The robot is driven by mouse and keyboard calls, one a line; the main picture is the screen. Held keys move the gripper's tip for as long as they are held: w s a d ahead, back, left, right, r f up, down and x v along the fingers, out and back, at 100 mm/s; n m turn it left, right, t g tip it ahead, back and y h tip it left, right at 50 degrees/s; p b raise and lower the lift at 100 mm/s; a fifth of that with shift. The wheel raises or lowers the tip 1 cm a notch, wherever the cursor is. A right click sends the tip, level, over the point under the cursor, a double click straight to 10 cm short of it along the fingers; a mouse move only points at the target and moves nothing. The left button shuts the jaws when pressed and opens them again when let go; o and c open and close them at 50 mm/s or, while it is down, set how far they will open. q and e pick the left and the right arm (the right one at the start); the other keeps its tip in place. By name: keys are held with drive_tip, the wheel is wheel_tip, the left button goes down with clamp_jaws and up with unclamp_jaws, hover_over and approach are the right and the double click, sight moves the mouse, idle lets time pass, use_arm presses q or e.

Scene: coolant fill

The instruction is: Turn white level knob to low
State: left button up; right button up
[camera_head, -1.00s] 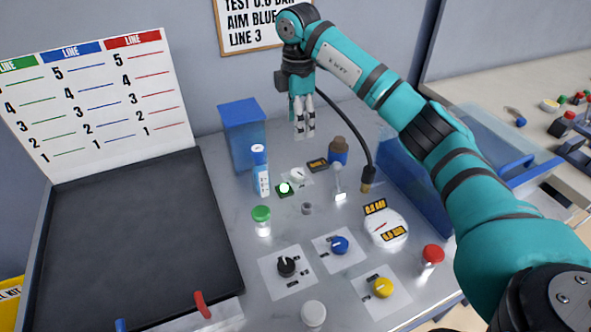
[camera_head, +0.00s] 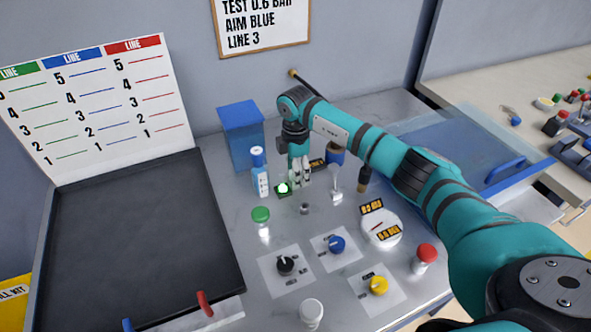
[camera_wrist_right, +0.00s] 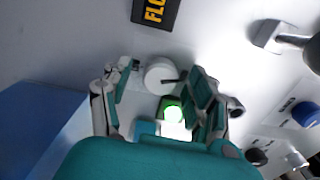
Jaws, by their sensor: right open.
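The white level knob (camera_wrist_right: 160,76) has a dark pointer mark and shows between the fingers in the right wrist view. My right gripper (camera_wrist_right: 158,88) is open, with one finger on each side of the knob. I cannot tell whether either finger touches it. In the head view my right gripper (camera_head: 301,184) points down at the back of the panel and hides the knob. My left gripper is out of view.
A lit green lamp (camera_head: 283,188) sits close to the fingers, with a blue-white bottle (camera_head: 259,172) and blue bin (camera_head: 242,136) to the left. Black (camera_head: 285,265), blue (camera_head: 337,244) and yellow (camera_head: 378,286) knobs lie nearer the front.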

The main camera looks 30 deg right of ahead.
drive_tip(key=c, duration=1.2)
drive_tip(key=shift+o, duration=0.2)
drive_tip(key=n+b, duration=0.1)
drive_tip(key=n, duration=0.3)
drive_tip(key=shift+f+n, duration=0.1)
drive_tip(key=shift+n, duration=0.2)
drive_tip(key=n+b, duration=0.2)
drive_tip(key=n, duration=0.2)
drive_tip(key=shift+n, duration=0.3)
drive_tip(key=n+b, duration=0.1)
drive_tip(key=n, duration=0.3)
drive_tip(key=shift+n+b, duration=0.75)
drive_tip(key=shift+n, duration=1.35)
